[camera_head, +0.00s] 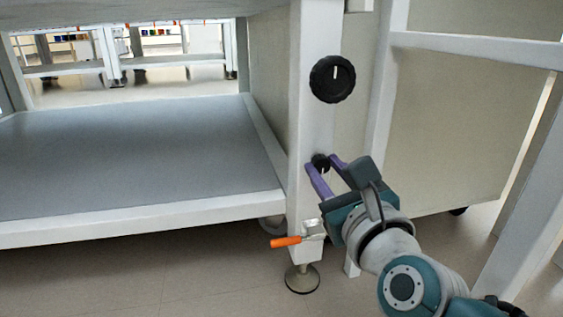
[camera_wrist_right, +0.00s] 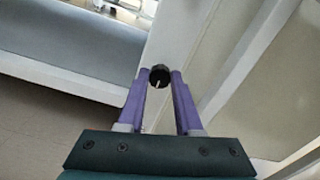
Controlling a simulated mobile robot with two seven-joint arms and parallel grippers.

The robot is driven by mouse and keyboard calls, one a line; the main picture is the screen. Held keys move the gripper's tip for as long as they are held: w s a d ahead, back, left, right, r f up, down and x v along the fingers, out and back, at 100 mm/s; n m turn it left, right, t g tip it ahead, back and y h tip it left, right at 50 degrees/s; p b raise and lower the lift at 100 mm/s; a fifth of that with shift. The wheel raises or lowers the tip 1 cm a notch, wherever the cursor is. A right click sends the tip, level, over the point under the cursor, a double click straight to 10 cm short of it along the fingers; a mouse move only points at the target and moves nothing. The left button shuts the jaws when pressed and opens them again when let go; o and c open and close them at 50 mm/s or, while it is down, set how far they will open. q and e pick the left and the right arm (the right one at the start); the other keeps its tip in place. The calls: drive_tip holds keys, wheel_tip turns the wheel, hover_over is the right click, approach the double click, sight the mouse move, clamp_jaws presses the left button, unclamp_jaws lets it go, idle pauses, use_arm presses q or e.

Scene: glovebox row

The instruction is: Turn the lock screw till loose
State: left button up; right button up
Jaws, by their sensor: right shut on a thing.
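The lock screw (camera_head: 320,161) is a small black knob on the white leg, below a larger black dial. My right gripper (camera_head: 322,163) has its two purple fingers on either side of the small knob, shut on it. In the right wrist view the knob (camera_wrist_right: 159,76) sits between the fingertips (camera_wrist_right: 159,77), with a white mark on its face. My left gripper is not in view.
The larger black dial (camera_head: 332,79) with a white mark is higher on the white leg (camera_head: 310,130). An orange-handled clamp (camera_head: 286,241) sticks out below my right gripper, above a round levelling foot (camera_head: 302,278). A grey shelf (camera_head: 140,150) lies to the left.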

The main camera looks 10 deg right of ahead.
drive_tip(key=shift+c, duration=1.4)
clamp_jaws()
